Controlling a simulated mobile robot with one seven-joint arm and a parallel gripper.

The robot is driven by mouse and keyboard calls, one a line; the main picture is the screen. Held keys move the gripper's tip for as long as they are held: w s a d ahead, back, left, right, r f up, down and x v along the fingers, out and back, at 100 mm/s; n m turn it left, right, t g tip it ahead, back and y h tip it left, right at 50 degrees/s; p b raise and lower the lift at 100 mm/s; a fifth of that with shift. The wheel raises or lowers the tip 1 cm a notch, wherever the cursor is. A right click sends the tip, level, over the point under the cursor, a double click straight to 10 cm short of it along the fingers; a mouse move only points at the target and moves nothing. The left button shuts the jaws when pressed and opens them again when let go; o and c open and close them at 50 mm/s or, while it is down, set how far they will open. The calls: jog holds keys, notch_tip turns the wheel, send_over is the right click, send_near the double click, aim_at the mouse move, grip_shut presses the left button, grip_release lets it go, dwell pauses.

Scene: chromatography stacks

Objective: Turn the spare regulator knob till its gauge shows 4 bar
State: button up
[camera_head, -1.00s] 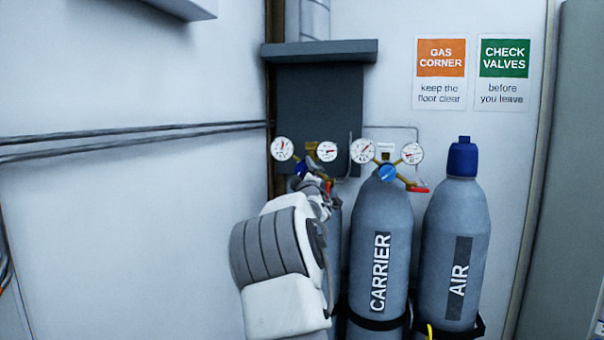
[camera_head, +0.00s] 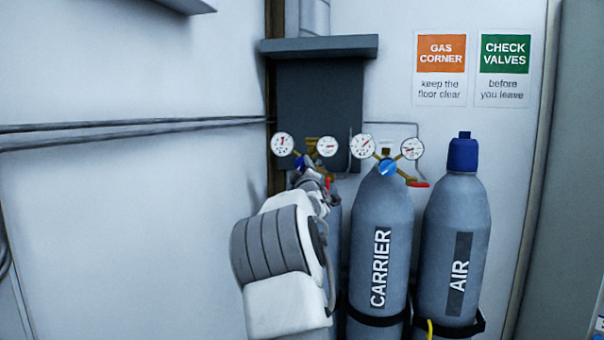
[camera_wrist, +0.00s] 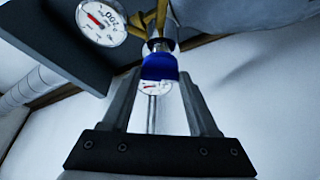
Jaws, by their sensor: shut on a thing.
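The left regulator has two round white gauges, a left gauge (camera_head: 283,145) and a right gauge (camera_head: 327,146), with brass fittings between them. Its blue knob (camera_wrist: 160,67) sits between the fingertips of my gripper (camera_wrist: 160,78) in the wrist view, and my gripper is shut on it. In the head view my arm hides most of this knob and the cylinder below. The left gauge's needle points roughly upward, but its figures are too small to read. In the wrist view one gauge (camera_wrist: 102,22) marked 200 shows clearly; another (camera_wrist: 155,88) is partly hidden behind the knob.
The CARRIER cylinder (camera_head: 381,250) stands just right of my arm, with its own gauges and blue knob (camera_head: 388,167). The AIR cylinder (camera_head: 457,240) with a blue cap stands further right. A dark grey panel (camera_head: 320,100) is behind. Pipes (camera_head: 130,127) run along the left wall.

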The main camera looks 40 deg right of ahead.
jog(key=m+b, duration=0.1)
jog(key=m+h+b, duration=0.1)
jog(key=b, duration=0.1)
jog(key=shift+f, duration=0.35)
jog(key=shift+r+m+h+b, duration=0.25)
jog(key=shift+m+h+b, duration=0.25)
jog(key=shift+m+b, duration=0.7)
jog(key=o, duration=1.4)
jog(key=shift+a, duration=0.1)
jog(key=b+v, duration=0.2)
jog(key=v, duration=1.5)
jog(key=shift+s+f, duration=0.1)
jog(key=shift+a, duration=0.1)
